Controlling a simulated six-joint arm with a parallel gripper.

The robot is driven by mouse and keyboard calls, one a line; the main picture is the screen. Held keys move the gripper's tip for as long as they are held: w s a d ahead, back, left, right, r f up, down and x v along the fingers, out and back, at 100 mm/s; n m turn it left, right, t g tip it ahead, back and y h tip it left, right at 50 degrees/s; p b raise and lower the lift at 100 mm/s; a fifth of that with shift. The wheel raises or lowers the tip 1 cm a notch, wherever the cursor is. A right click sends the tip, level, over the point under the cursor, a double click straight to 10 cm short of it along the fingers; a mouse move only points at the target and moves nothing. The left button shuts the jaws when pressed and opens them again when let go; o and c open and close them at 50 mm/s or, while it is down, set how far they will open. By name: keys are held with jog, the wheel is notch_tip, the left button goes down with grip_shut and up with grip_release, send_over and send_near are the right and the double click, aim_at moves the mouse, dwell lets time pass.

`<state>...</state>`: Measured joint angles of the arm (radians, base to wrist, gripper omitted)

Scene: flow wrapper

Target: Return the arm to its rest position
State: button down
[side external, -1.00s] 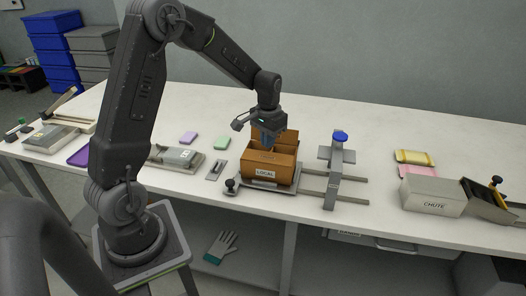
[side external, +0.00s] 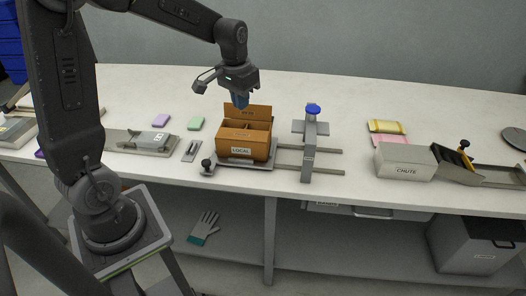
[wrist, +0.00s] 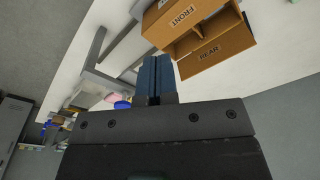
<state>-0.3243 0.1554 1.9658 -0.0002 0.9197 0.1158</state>
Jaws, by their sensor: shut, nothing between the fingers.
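A clamp stand with a blue knob (side external: 312,110) is right of the box on two rails. A CHUTE box (side external: 404,162) and yellow and pink packs (side external: 387,127) are further right.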

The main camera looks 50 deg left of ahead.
jog(key=s+d+r+t, duration=0.1)
jog(key=s+d+r, duration=0.1)
jog(key=s+d, duration=0.2)
jog(key=s+d+r+m+t, duration=0.1)
jog(key=s+d+r+t, duration=0.1)
jog(key=s, duration=0.5)
jog(key=s+d+r+m+t, duration=0.1)
jog(key=s+d+r, duration=0.2)
jog(key=s+d, duration=0.3)
jog(key=shift+s+d+r, duration=0.25)
